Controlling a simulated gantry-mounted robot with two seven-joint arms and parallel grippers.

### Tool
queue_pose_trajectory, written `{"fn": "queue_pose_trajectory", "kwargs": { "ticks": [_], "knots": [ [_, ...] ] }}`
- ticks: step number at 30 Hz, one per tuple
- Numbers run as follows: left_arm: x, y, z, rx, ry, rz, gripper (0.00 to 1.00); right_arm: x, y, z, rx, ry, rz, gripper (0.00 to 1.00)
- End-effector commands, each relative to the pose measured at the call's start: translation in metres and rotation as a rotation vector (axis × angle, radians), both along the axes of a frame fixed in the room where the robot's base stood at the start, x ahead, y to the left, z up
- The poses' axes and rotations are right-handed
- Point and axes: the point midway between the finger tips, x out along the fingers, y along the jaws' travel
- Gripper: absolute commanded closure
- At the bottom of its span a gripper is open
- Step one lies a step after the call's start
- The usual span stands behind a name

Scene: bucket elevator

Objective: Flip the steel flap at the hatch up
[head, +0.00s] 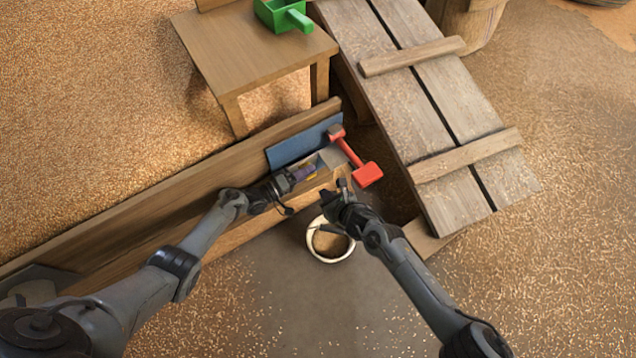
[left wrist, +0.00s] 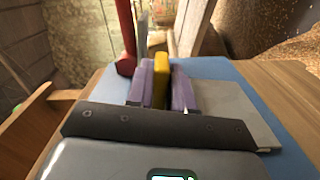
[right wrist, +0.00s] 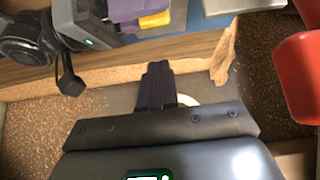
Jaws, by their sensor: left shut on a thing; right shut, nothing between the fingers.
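A grey steel plate, seemingly the flap (head: 333,156), lies by the blue panel (head: 292,147) at the hatch in the wooden trough. In the left wrist view the steel plate (left wrist: 232,108) lies to the right of my fingers. My left gripper (head: 304,173) is shut on a yellow piece (left wrist: 160,85), its purple fingers on both sides of it. Whether the yellow piece is fixed to the flap I cannot tell. The yellow piece also shows in the right wrist view (right wrist: 155,19). My right gripper (right wrist: 158,80) is shut and empty, in front of the trough, below the hatch.
A red lever with a red block (head: 367,174) stands right of the hatch, close to my right gripper. A white-rimmed bucket (head: 313,248) stands on the floor below. A plank ramp (head: 440,130) is at the right. A stool (head: 250,50) bears a green scoop (head: 284,14).

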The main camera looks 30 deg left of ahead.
Motion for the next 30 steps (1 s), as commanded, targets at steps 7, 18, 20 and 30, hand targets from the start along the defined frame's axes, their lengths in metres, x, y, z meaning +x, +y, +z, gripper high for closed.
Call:
{"fn": "queue_pose_trajectory", "kwargs": {
  "ticks": [7,18,20,30],
  "knots": [
    [0.003,0.001,0.006,0.001,-0.015,0.001,1.0,0.014,0.025,-0.001,0.001,-0.002,-0.001,1.0],
    [0.004,0.001,0.007,0.001,-0.016,0.002,1.0,0.023,0.04,0.001,0.001,-0.001,-0.001,1.0],
    [0.004,0.001,0.007,0.001,-0.016,0.002,1.0,0.023,0.041,0.001,0.001,-0.001,0.0,1.0],
    [0.004,0.001,0.007,0.001,-0.016,0.002,1.0,0.024,0.041,0.001,0.001,-0.001,0.0,1.0]
  ]
}}
